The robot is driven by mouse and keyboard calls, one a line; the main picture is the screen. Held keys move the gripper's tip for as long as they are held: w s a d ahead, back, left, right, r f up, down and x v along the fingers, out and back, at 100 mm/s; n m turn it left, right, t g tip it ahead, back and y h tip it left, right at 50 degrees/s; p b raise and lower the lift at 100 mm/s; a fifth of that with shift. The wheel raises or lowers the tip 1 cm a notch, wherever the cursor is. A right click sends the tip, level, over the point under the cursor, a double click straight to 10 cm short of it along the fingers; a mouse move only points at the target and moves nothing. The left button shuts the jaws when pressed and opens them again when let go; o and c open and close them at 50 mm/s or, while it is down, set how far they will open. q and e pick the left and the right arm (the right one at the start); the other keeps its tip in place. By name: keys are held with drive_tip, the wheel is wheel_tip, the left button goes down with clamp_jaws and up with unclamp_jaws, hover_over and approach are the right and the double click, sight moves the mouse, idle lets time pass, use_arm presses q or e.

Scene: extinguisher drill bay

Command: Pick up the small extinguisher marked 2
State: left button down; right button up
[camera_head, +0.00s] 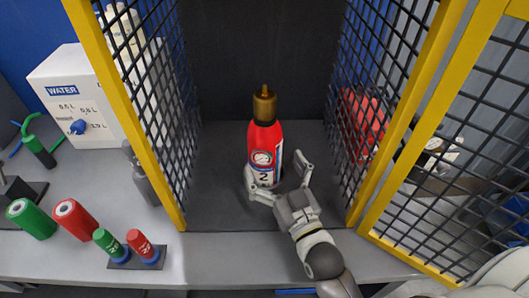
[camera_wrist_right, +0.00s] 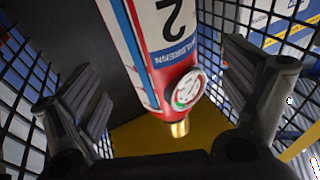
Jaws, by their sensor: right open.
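The small extinguisher marked 2 (camera_head: 264,140) is red with a brass-coloured top, a round gauge and a white label. It stands upright inside the mesh cage. My right gripper (camera_head: 277,180) is open in front of it at label height, with one finger by its lower left and the other to its right. In the right wrist view the extinguisher (camera_wrist_right: 168,50) appears upside down between the two open fingers, and contact cannot be made out. My left gripper is not in view.
Yellow-framed mesh walls (camera_head: 135,120) stand close on both sides of the cage. An open mesh door (camera_head: 455,150) is at the right. A white water box (camera_head: 75,95) and several red and green cylinders (camera_head: 75,218) are outside at the left.

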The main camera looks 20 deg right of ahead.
sight(265, 148)
drive_tip(key=shift+w+r, duration=0.15)
drive_tip(key=shift+w, duration=0.1)
drive_tip(key=shift+w+a+r+p, duration=0.15)
drive_tip(key=shift+w+p, duration=0.25)
drive_tip(key=shift+w, duration=0.75)
drive_tip(key=shift+w+a+p, duration=0.15)
drive_tip(key=shift+w+p, duration=0.2)
drive_tip(key=shift+w, duration=0.8)
drive_tip(key=shift+c, duration=0.3)
clamp_jaws()
drive_tip(key=shift+r, duration=0.4)
